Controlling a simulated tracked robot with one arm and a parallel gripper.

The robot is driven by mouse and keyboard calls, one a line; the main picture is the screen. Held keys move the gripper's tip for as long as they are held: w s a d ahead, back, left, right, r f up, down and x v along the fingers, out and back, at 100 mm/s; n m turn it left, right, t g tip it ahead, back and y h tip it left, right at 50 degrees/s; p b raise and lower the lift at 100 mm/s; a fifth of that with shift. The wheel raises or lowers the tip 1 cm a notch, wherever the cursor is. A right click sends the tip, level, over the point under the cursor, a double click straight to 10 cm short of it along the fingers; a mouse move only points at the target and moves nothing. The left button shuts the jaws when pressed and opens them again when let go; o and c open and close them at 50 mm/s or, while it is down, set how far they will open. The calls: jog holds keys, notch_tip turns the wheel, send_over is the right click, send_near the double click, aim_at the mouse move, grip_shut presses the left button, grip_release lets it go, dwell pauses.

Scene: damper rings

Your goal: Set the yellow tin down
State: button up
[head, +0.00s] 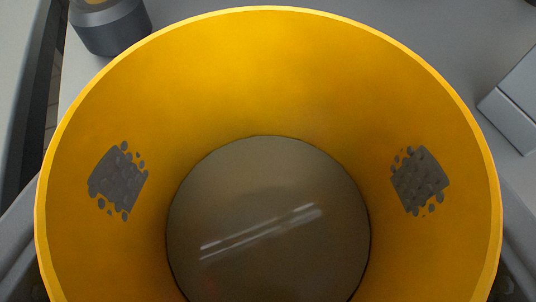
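The yellow tin (275,65) fills most of the head view. I look down through its open top to a dull grey-brown floor with pale streaks of reflection. My gripper (268,182) has it from both sides; textured grey finger patches show at the left and right walls. Grey parts of the gripper also show outside the tin at the lower left and lower right edges. The tin's near rim is cut off by the bottom of the picture. Its underside is hidden, so I cannot tell whether it touches a surface.
A grey surface (400,22) lies beyond the tin. A dark grey cylindrical object (112,28) stands at the upper left, close to the rim in the picture. A light grey block (515,105) is at the right. A dark gap runs along the left side.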

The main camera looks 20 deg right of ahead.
jog(key=shift+f, duration=0.35)
jog(key=shift+f+b, duration=0.3)
jog(key=shift+f, duration=0.3)
jog(key=shift+f, duration=0.15)
dwell(0.5)
jog(key=o, duration=1.3)
jog(key=shift+c, duration=0.2)
jog(key=shift+s, duration=0.15)
jog(key=b+v, duration=0.4)
jog(key=v, duration=0.9)
jog(key=shift+s, duration=0.2)
jog(key=shift+a, duration=0.1)
